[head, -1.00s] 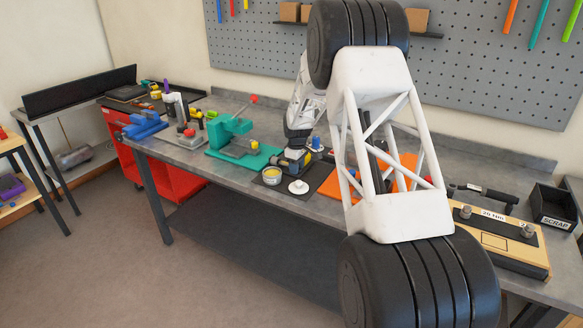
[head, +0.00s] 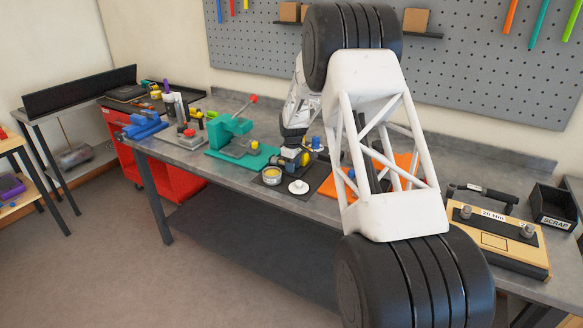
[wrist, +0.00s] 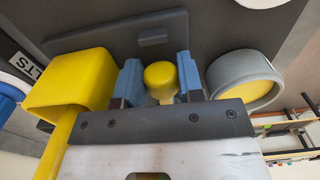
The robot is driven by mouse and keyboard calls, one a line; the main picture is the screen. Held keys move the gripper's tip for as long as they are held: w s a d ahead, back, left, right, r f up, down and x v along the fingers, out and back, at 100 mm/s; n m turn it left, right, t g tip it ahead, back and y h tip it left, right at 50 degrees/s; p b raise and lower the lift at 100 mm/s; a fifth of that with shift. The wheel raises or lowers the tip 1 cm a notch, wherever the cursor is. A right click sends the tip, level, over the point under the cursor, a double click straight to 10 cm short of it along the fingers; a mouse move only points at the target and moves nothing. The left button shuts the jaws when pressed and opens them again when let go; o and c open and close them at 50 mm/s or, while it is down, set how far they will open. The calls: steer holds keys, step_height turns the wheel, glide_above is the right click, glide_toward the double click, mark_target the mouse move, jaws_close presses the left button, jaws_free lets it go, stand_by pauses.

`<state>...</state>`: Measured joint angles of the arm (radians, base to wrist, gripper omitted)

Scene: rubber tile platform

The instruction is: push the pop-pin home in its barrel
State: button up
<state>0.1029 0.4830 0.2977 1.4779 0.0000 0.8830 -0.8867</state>
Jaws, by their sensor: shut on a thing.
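My gripper (wrist: 160,80) has its two blue fingers closed on a yellow rounded knob (wrist: 160,74), which I take to be the pop-pin's head. The fingers press on both its sides. The pin's shank and its barrel cannot be made out, so I cannot tell how deep the pin sits. In the head view my gripper (head: 293,160) is low over the dark mat (head: 322,174) on the bench, largely hidden by my own arm.
A grey cup with yellow inside (wrist: 243,80) is close right of the fingers, and a yellow block (wrist: 70,82) close left. In the head view, a white disc (head: 298,187) lies by the mat's front. A green fixture (head: 229,130) stands left, an orange board (head: 402,160) right.

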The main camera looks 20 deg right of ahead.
steer(key=shift+w+a, duration=0.5)
steer(key=o, duration=1)
steer(key=shift+r, duration=0.1)
steer(key=shift+r, duration=3.8)
steer(key=shift+s, duration=0.1)
